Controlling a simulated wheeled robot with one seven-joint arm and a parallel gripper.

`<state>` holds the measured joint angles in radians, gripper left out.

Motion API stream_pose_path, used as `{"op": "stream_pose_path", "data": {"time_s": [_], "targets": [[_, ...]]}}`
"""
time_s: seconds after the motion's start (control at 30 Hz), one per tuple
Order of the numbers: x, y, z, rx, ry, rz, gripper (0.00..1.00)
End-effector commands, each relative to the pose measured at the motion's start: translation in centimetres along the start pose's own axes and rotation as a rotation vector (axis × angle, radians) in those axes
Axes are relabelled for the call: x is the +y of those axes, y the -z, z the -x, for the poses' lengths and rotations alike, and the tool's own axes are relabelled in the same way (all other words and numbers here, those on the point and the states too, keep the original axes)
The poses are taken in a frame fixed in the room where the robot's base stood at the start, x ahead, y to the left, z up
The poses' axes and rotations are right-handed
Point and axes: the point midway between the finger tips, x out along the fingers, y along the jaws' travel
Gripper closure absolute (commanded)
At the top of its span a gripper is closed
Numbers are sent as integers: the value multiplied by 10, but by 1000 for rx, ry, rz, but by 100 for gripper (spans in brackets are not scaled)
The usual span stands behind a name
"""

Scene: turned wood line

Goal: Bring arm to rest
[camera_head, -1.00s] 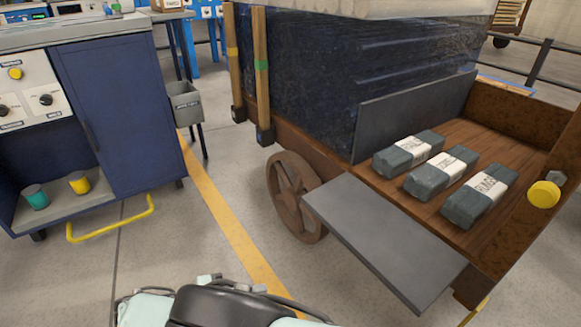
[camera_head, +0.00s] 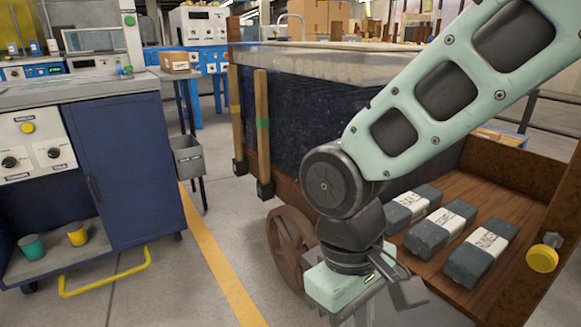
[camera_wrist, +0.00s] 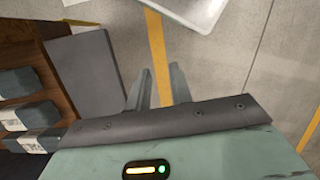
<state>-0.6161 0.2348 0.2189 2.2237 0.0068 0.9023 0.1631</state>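My arm reaches in from the upper right of the head view and bends down at a dark round joint. My gripper (camera_head: 388,306) hangs at its end, pointing down in front of the wooden cart (camera_head: 515,170). In the wrist view my gripper (camera_wrist: 161,88) shows two grey fingers apart, with bare floor and a yellow line seen between them. Nothing is held. The cart's grey flap (camera_wrist: 85,72) lies to the left of the fingers in the wrist view. In the head view my arm hides part of the cart.
Three grey wrapped packs (camera_head: 478,252) lie on the cart's wooden bed. A blue cabinet (camera_head: 125,165) with a yellow handle (camera_head: 105,277) stands at left, holding a teal cup (camera_head: 33,248) and a yellow cup (camera_head: 77,235). Floor between cabinet and cart is clear.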

Motion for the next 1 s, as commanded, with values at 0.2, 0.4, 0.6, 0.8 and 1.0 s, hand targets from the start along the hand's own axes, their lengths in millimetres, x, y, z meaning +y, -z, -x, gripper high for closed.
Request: {"op": "stream_pose_path", "data": {"time_s": [0.2, 0.4, 0.6, 0.8, 1.0], "targets": [[10, -46, 9, 148, 33, 4, 78], [19, -75, 5, 246, 20, 1, 78], [18, -85, 43, 254, 20, 5, 78], [17, -94, 87, 253, 20, 5, 78], [16, -108, 147, 252, 20, 5, 78]]}}
